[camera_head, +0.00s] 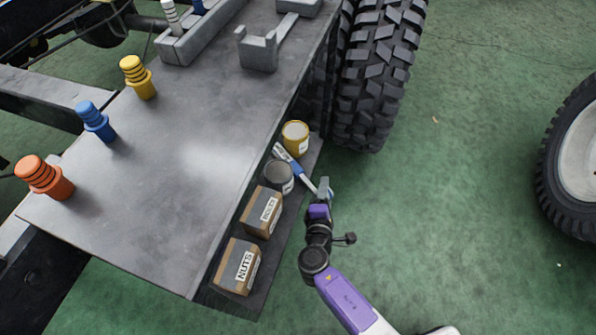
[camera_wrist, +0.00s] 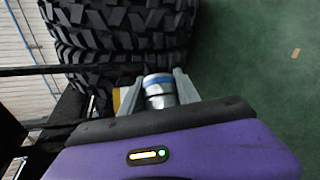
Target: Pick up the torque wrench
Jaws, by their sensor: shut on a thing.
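The torque wrench (camera_head: 296,168) is a slim tool with a pale far end, a blue section and a silver shaft. In the head view it lies slanted over the grey can, its near end running to my gripper (camera_head: 323,188). In the wrist view my gripper (camera_wrist: 160,88) has its two grey fingers on either side of a silver, blue-banded part of the wrench (camera_wrist: 158,82). The gripper is shut on it. The rest of the wrench is hidden in the wrist view. I cannot tell whether it still touches the shelf or the can.
A low shelf (camera_head: 278,247) beside the grey table (camera_head: 190,130) holds a yellow can (camera_head: 295,136), a grey can (camera_head: 279,178), and two cardboard boxes (camera_head: 262,212), one marked NUTS (camera_head: 238,266). A large tyre (camera_head: 375,75) stands behind.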

